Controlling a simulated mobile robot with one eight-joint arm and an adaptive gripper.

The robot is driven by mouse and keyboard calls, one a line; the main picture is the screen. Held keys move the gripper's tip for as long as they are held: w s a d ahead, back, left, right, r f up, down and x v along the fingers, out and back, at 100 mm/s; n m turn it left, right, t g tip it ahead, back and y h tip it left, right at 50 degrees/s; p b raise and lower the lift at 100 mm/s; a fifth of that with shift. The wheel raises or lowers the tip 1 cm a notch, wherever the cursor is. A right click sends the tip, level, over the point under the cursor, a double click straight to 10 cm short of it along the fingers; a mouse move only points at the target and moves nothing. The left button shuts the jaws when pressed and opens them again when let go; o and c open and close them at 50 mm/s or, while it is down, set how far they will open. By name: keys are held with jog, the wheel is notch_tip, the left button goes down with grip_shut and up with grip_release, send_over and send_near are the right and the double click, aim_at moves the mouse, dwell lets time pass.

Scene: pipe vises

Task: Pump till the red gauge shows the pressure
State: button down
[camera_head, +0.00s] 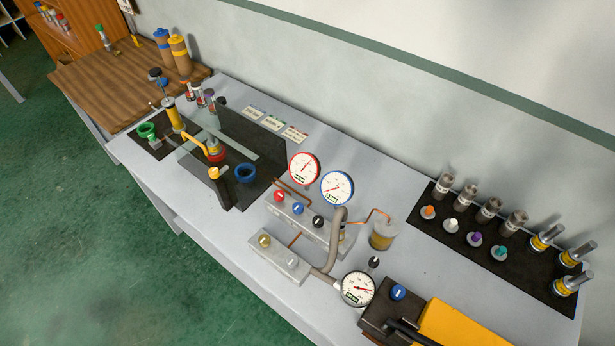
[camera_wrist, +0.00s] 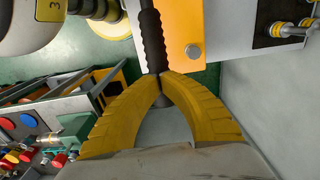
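The red-rimmed gauge (camera_head: 303,168) stands upright on the bench in the head view; its reading is too small to make out. A blue-rimmed gauge (camera_head: 336,188) stands to its right. A pump with a yellow body (camera_head: 458,325), a dark block and a black lever sits at the bench's front edge. A white-faced gauge (camera_head: 358,288) is beside the block. In the wrist view, my gripper (camera_wrist: 164,78) has its yellow fingers closed around the black ribbed pump handle (camera_wrist: 153,38), next to the yellow body (camera_wrist: 183,28). My gripper is outside the head view.
A valve block with red (camera_head: 278,196), blue (camera_head: 298,208) and black (camera_head: 317,221) knobs stands below the gauges. A grey hose (camera_head: 333,245) and a cup of amber liquid (camera_head: 382,237) are near it. A dark mat (camera_head: 432,224) with metal fittings lies right.

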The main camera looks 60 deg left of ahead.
jog(key=shift+d+f+b, duration=0.15)
jog(key=shift+f+b, duration=0.4)
jog(key=shift+f, duration=0.1)
jog(key=shift+d+f+b, duration=0.15)
jog(key=shift+f+b, duration=0.35)
jog(key=shift+f, duration=0.1)
jog(key=shift+s+a+r+p, duration=0.1)
jog(key=shift+a+r+p, duration=0.15)
jog(key=shift+r+p, duration=0.5)
jog(key=shift+a+r+p, duration=0.2)
jog(key=shift+r+p, duration=0.35)
jog(key=shift+r, duration=0.4)
notch_tip(320, 180, up, 5)
jog(key=p, duration=0.4)
jog(key=shift+r, duration=0.1)
